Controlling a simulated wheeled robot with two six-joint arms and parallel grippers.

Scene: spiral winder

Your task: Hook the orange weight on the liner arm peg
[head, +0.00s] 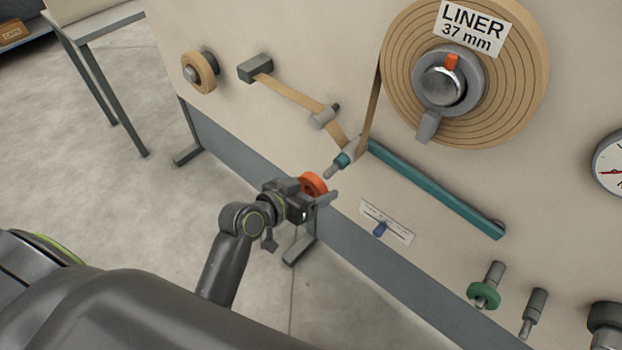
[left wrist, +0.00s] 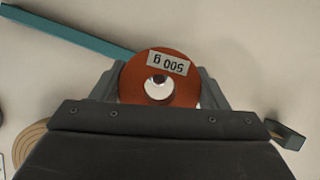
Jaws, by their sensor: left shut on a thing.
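The orange weight (head: 314,182) is a disc with a centre hole. It sits in the jaws of my left gripper (head: 318,196), held off the panel. In the left wrist view the weight (left wrist: 132,84) shows its upside-down "500 g" label between the two fingers (left wrist: 160,92). The teal liner arm (head: 435,190) slopes down to the right on the panel; a teal bar also shows in the left wrist view (left wrist: 75,32). The grey-tipped peg (head: 332,171) stands out near the arm's upper left end, just above and right of the weight and apart from it. My right gripper is not in view.
The tan liner roll (head: 540,60) with its grey hub is above right. A tan web runs past a roller (head: 323,116). A small scale plate (head: 388,223) lies below the arm. A green disc (head: 485,296) hangs on a lower right peg. Open floor lies left.

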